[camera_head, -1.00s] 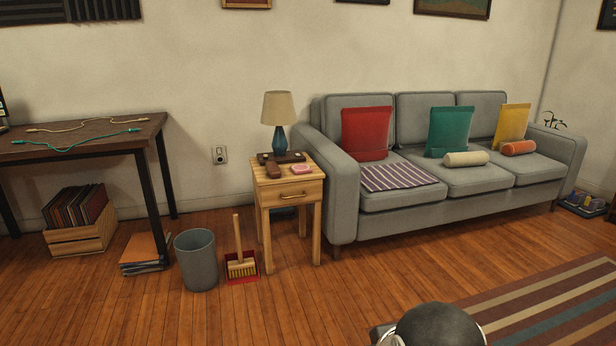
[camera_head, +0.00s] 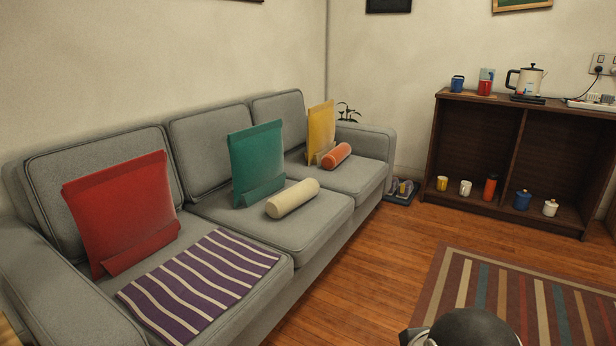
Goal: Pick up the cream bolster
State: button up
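The cream bolster (camera_head: 293,198) lies on the middle seat of the grey sofa (camera_head: 325,222), in front of the green cushion (camera_head: 257,163). An orange bolster (camera_head: 336,156) lies on the far seat, in front of a yellow cushion (camera_head: 321,131). A red cushion (camera_head: 120,212) leans on the near backrest, and a purple striped cloth (camera_head: 200,284) lies on the near seat. A dark rounded part of my own body shows at the bottom edge. My gripper is not in view.
A striped rug (camera_head: 535,296) lies on the wooden floor at the right. A dark shelf unit (camera_head: 519,112) with mugs, jars and a kettle (camera_head: 527,80) stands against the right wall. Bare floor (camera_head: 375,255) runs along the sofa front.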

aim_at(278, 206)
jog(key=i+z, duration=0.3)
jog(key=i, duration=0.3)
jog(key=i+z, duration=0.3)
jog(key=i, duration=0.3)
jog(key=i+u, duration=0.4)
jog(key=i+l+u, duration=0.15)
jog(key=u, duration=0.2)
jog(key=i+u, duration=0.2)
jog(key=u, duration=0.25)
jog(key=i+u, duration=0.25)
jog(key=u, duration=0.25)
jog(key=i+u, duration=0.2)
jog(key=u, duration=0.25)
jog(key=i+l+u, duration=0.15)
jog(key=u, duration=0.35)
jog(key=l, duration=0.1)
